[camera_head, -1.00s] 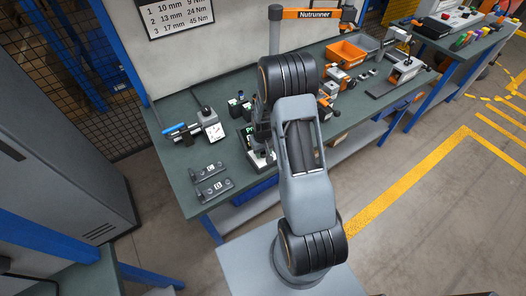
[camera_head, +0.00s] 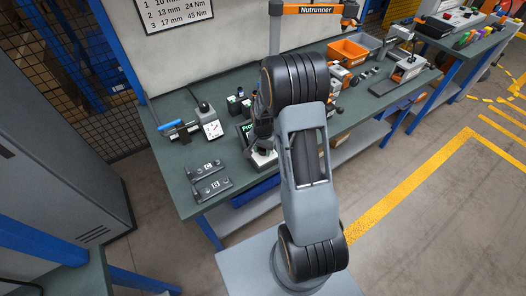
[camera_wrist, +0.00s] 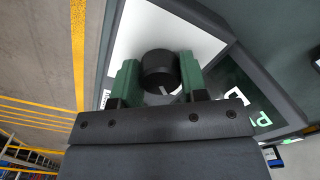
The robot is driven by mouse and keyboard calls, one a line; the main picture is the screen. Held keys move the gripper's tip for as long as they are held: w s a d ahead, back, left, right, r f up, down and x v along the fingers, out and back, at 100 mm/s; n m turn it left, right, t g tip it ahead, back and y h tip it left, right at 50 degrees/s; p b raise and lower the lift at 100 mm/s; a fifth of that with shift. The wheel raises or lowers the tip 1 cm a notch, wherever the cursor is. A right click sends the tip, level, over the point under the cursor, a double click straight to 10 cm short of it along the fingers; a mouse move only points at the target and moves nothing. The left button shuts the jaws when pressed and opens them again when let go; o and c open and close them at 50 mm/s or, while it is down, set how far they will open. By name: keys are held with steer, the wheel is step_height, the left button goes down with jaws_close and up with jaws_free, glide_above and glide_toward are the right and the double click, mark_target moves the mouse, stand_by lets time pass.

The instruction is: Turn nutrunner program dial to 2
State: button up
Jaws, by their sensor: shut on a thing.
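The program dial (camera_wrist: 159,68) is a round black knob on the light face of the nutrunner control box (camera_wrist: 203,46) in the wrist view. A small white mark shows at its lower edge, and the dial's numbers are hidden or out of sight. My gripper (camera_wrist: 160,78) has its green fingers on both sides of the dial, shut on it. In the head view the box's display (camera_head: 246,129) shows the start of "Pro" in green, mostly hidden behind my arm, which also hides the dial.
An orange bin (camera_head: 347,50) and a grey fixture (camera_head: 407,67) stand to the right.

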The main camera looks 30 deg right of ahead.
steer(key=m+b, duration=0.1)
steer(key=m, duration=0.2)
steer(key=shift+f+m, duration=0.1)
steer(key=shift+m, duration=0.2)
steer(key=shift+m+b, duration=0.7)
steer(key=shift+m, duration=0.9)
steer(key=o, duration=0.9)
steer(key=shift+o, duration=0.2)
step_height(320, 180, up, 14)
steer(key=shift+b, duration=0.4)
